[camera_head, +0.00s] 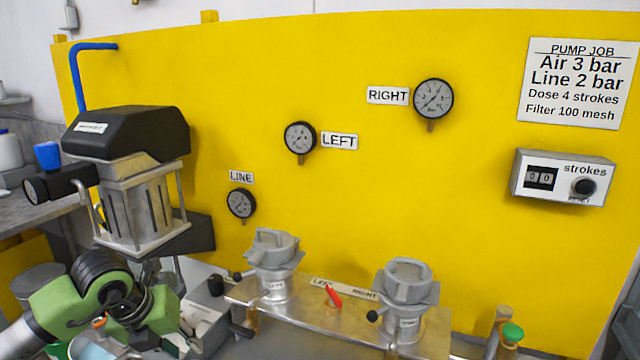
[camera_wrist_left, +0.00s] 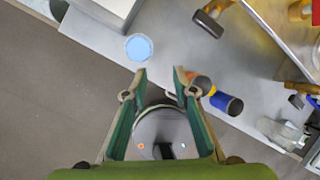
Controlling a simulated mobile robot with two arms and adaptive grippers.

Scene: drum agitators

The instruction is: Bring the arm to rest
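My left arm comes in at the lower left of the head view, its green and black wrist joints (camera_head: 112,292) in front of the pump. Its fingers are hard to make out there. In the left wrist view the two fingers of my left gripper (camera_wrist_left: 160,76) are apart, with nothing between their tips. They point over the grey bench (camera_wrist_left: 180,50) near its front edge. A light blue round thing (camera_wrist_left: 139,47) is on the bench, just beyond the left fingertip and apart from it. My right gripper is in neither view.
The pump with black head (camera_head: 128,132) stands behind my left arm. A metal plate (camera_head: 335,325) carries the left filter housing (camera_head: 272,262) and right filter housing (camera_head: 406,285). Dark blue (camera_wrist_left: 227,104) and brown (camera_wrist_left: 203,84) cylinders lie right of the fingers. A clear bottle (camera_wrist_left: 281,132) is farther right.

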